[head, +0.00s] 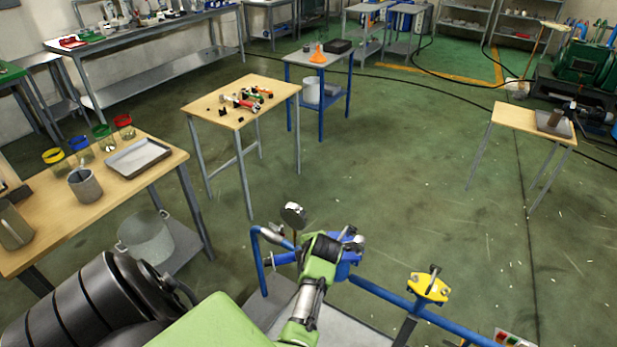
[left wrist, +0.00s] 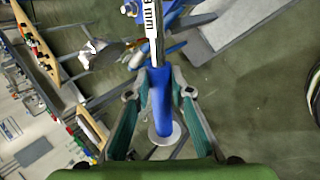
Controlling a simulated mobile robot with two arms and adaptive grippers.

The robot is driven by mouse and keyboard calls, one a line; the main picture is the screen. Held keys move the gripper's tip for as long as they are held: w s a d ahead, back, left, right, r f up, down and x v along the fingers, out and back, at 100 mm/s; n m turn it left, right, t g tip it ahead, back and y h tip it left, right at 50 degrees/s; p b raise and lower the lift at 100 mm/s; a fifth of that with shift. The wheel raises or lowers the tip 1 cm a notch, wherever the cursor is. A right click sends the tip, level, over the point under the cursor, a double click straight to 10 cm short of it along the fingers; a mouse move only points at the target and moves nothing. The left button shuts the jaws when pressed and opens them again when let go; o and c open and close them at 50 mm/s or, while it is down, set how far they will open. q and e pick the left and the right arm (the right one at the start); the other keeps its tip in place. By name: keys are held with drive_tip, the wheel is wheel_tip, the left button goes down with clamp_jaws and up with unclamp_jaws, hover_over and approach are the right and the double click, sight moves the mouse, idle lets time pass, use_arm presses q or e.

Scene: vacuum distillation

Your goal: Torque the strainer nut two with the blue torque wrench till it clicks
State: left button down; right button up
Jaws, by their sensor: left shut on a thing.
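In the left wrist view, the blue torque wrench (left wrist: 160,120) lies lengthwise between the two teal fingers of my left gripper (left wrist: 159,93), which is shut on its blue handle. Its pale shaft, with a size label ending in "mm", runs to the top edge. In the head view, my left gripper (head: 322,250) is over the blue pipework (head: 375,289), beside a blue strainer body (head: 345,266) that it partly covers. Strainer nut two cannot be made out, and I cannot tell whether the wrench is seated on it. My right gripper is not in view.
A round gauge (head: 293,214) stands close beyond my left gripper. A yellow-topped fitting (head: 428,287) sits on the pipe to the right. A wooden table (head: 262,88) with small tools stands further back. The green floor to the right is mostly clear.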

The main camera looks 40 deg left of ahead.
use_arm(q)
drive_tip(key=shift+w+d+f+b, duration=0.1)
drive_tip(key=shift+f+b, duration=0.3)
drive_tip(key=shift+b, duration=0.05)
drive_tip(key=shift+r, duration=0.15)
